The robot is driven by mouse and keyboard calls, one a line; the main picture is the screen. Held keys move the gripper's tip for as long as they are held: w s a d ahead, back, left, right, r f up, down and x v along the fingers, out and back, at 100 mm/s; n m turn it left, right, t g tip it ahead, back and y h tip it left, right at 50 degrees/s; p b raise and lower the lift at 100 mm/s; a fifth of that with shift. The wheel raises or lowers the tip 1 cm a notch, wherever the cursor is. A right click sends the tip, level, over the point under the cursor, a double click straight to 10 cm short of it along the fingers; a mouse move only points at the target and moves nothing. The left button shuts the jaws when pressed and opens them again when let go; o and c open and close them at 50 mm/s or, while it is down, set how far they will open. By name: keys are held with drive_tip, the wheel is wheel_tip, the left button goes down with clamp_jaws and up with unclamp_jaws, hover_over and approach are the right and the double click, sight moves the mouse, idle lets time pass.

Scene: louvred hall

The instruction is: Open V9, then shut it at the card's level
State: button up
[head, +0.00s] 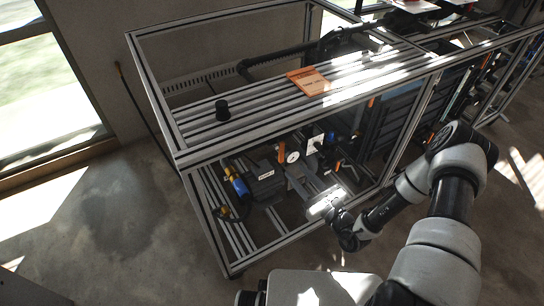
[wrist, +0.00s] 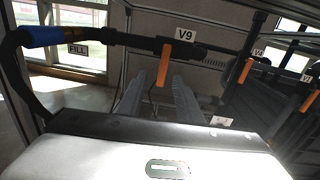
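The V9 label (wrist: 185,34) sits on a dark horizontal pipe in the wrist view. An orange valve lever (wrist: 164,62) hangs down from the pipe just left of the label. My gripper (wrist: 158,80) is open, with one grey finger on each side of the lever's lower end in the picture. I cannot tell whether the lever is between the fingers in depth; no contact shows. In the head view my gripper reaches into the frame's lower level.
A FILL label (wrist: 77,48) and a blue-banded hose (wrist: 40,36) are left of V9. Other orange levers (wrist: 245,70) are at the right. Metal posts and rails (head: 408,130) surround the lower level.

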sight(282, 158)
drive_tip(key=shift+m+t+h, duration=0.3)
drive_tip(key=shift+m+h, duration=0.3)
drive_tip(key=shift+f+b+x, duration=0.3)
drive_tip(key=shift+b+x, duration=0.15)
drive_tip(key=shift+x, duration=1.15)
drive_tip(key=shift+f+b+x, duration=0.3)
drive_tip(key=shift+b+x, duration=0.15)
drive_tip(key=shift+x, duration=1.15)
drive_tip(key=shift+f+b+x, duration=0.3)
drive_tip(key=shift+b+x, duration=0.15)
drive_tip(key=shift+x, duration=1.15)
clamp_jaws()
